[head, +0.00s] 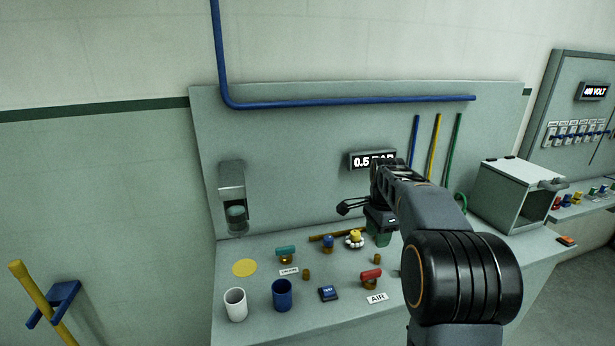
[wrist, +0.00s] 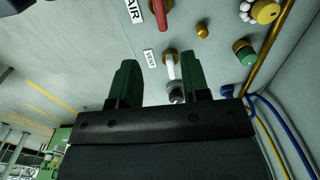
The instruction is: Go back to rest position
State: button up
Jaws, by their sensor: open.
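My gripper (head: 379,240) points down over the right part of the grey bench, in front of the back panel. In the wrist view my gripper (wrist: 159,64) shows two dark green fingers standing well apart. A white lever (wrist: 170,68) beside a VENT label (wrist: 150,59) appears between the fingertips. I cannot tell whether a finger touches it. In the head view my arm hides this lever. Nothing is seen held.
A red lever (head: 371,276) by the AIR label, a teal lever (head: 286,250), a white cup (head: 236,304) and a blue cup (head: 282,295) stand on the bench. A grey open box (head: 513,196) stands right of my arm. Blue pipe (head: 350,101) crosses the panel.

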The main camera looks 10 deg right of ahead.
jog(key=s+a+f+n+t, duration=0.2)
jog(key=s+a+n, duration=0.3)
jog(key=s+n, duration=0.3)
jog(key=s+a+f+n+t, duration=0.1)
jog(key=s+a+n, duration=0.5)
jog(key=s, duration=0.8)
jog(key=shift+f+n+t, duration=0.4)
jog(key=shift+f+n, duration=0.1)
jog(key=shift+n, duration=1)
